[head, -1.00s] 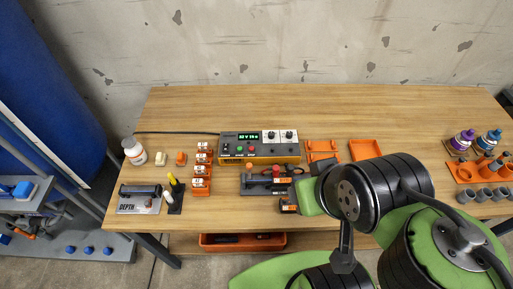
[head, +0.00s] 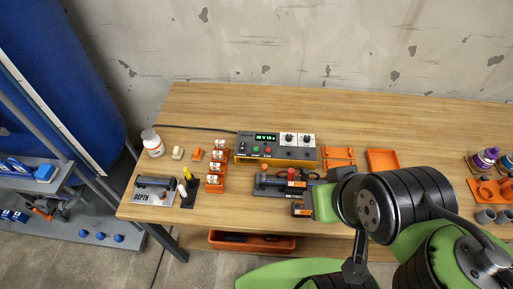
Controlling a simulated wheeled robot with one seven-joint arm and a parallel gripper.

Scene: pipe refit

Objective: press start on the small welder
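The small welder (head: 300,153) is a grey and orange box near the middle of the table. Its front panel has a lit green display (head: 265,138), too small to read surely. Nothing touches the panel. My arm's black and green links fill the lower right of the head view, in front of and right of the welder. I cannot make out my gripper's fingers.
A dark fixture (head: 268,188) with a red knob stands in front of the welder. Orange clips (head: 215,182) stand on its left, and an orange tray (head: 382,159) lies on its right. A black cable (head: 195,127) runs left behind it. The table behind is clear.

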